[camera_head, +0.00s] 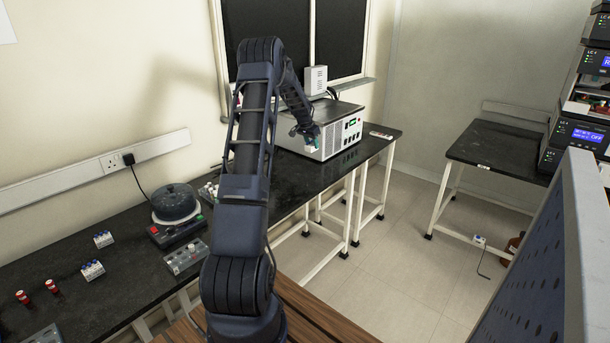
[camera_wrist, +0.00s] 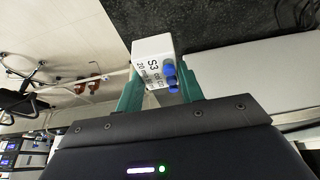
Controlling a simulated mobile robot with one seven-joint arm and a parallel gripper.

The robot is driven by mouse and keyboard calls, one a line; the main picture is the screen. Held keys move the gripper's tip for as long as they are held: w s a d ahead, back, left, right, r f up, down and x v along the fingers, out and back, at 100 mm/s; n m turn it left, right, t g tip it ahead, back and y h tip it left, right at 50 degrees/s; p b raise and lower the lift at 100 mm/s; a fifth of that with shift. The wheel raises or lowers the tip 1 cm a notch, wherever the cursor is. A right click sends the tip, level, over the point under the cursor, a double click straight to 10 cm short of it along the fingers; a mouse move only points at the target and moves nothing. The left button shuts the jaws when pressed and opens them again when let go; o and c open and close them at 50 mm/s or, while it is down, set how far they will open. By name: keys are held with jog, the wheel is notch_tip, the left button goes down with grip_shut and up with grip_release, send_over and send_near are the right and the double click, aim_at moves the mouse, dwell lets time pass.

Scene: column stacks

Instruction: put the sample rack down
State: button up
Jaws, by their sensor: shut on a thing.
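In the head view my gripper (camera_head: 303,130) is at the far end of the arm, in front of the grey box instrument. The rack shows there only as a small pale patch (camera_head: 312,148) below the fingers. I cannot tell whether its underside touches the black bench (camera_head: 285,184).
The grey box instrument (camera_head: 342,134) stands close beside my gripper. Nearer on the bench are a round dark device (camera_head: 175,207), a grey block with holes (camera_head: 184,258), two small white racks (camera_head: 92,270) and red-capped vials (camera_head: 51,286). A separate black table (camera_head: 500,150) stands at right.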

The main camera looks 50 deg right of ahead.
notch_tip(320, 180, down, 16)
jog(key=shift+r, duration=0.15)
dwell(0.4)
jog(key=o, duration=1)
